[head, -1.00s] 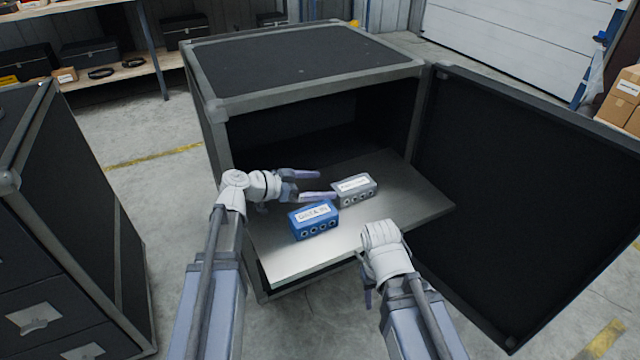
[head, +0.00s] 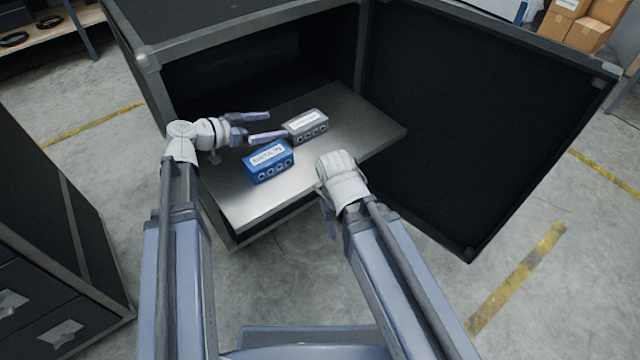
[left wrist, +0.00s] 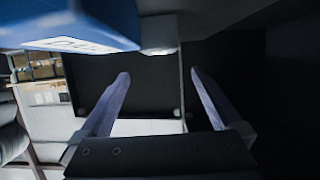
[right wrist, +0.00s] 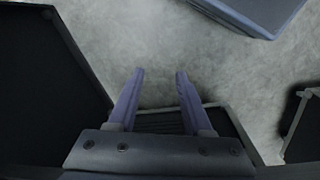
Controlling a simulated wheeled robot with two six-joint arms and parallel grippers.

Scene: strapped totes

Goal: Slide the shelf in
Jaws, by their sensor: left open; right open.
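The shelf (head: 367,128) is a flat silver metal plate. It sticks out of the front of a black cabinet (head: 258,78) with grey edging. A blue box (head: 268,163) and a grey box (head: 306,126), both labelled, sit on the shelf. My left gripper (head: 277,126) is open and empty above the shelf, with its fingers pointing right, close to the grey box. The left wrist view shows its open fingers (left wrist: 158,78) with the blue box (left wrist: 75,22) near. My right gripper (right wrist: 160,75) is open and empty at the shelf's front edge, pointing down; its fingers are mostly hidden in the head view.
The cabinet's black door (head: 470,120) stands wide open on the right. A dark drawer unit (head: 60,270) stands at the left. Cardboard boxes (head: 580,28) are at the far right. The concrete floor in front of the shelf is clear.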

